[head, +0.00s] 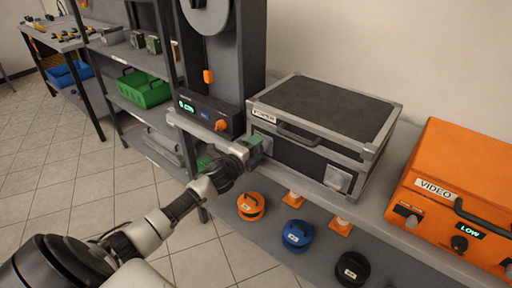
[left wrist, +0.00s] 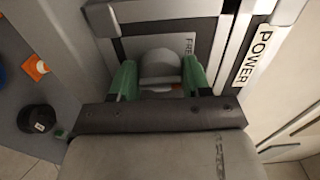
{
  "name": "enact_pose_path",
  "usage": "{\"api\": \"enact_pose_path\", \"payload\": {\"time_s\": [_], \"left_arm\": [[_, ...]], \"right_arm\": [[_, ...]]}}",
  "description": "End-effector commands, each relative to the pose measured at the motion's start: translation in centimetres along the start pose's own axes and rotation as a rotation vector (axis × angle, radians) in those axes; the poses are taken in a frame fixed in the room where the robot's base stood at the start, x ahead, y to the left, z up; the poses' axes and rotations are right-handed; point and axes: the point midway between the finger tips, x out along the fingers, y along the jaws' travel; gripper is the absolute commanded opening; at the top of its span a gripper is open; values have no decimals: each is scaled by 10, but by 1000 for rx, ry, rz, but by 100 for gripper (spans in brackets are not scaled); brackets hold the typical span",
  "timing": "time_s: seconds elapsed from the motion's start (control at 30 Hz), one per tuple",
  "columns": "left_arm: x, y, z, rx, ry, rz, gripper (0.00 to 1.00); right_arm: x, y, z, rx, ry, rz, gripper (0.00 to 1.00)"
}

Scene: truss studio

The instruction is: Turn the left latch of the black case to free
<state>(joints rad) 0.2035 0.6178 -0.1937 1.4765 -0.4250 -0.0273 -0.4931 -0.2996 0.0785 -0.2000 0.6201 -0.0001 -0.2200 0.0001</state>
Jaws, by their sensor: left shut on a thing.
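The black case (head: 322,105) with grey metal edges stands closed on the shelf, with a POWER label at its upper left front corner. My left gripper (head: 254,150) is at the left end of its front, covering the left latch in the head view. In the left wrist view, the green fingers (left wrist: 160,82) are shut on the grey latch knob (left wrist: 160,65), one on each side. A FREE label (left wrist: 190,44) shows beside the knob, with a bit of orange near it. The right latch (head: 338,179) is uncovered. My right gripper is not in view.
An orange VIDEO case (head: 460,190) stands to the right on the same shelf. A dark device with a green display (head: 205,113) sits just left of the black case. Orange, blue and black round items (head: 296,235) are on the level below.

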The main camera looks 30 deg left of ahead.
Motion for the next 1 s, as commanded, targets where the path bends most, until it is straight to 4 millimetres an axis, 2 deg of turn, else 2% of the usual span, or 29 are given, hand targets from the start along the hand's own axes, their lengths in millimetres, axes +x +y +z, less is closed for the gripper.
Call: {"api": "enact_pose_path", "payload": {"time_s": [0.3, 0.33, 0.47, 0.77, 0.87, 1.0], "left_arm": [[0, 1, 0, -3, -1, 1, 24], [0, 1, 0, -3, -1, 1, 52], [0, 0, 0, -2, -1, 1, 71], [-2, 1, 0, 0, 0, 1, 71], [-9, 2, 0, 0, 0, 3, 71], [-31, 2, 0, 1, 2, 4, 71]], "right_arm": [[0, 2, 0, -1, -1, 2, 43], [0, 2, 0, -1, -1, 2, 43], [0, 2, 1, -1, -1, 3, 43], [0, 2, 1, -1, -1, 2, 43], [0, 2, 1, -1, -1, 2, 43], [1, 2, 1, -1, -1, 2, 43]]}}
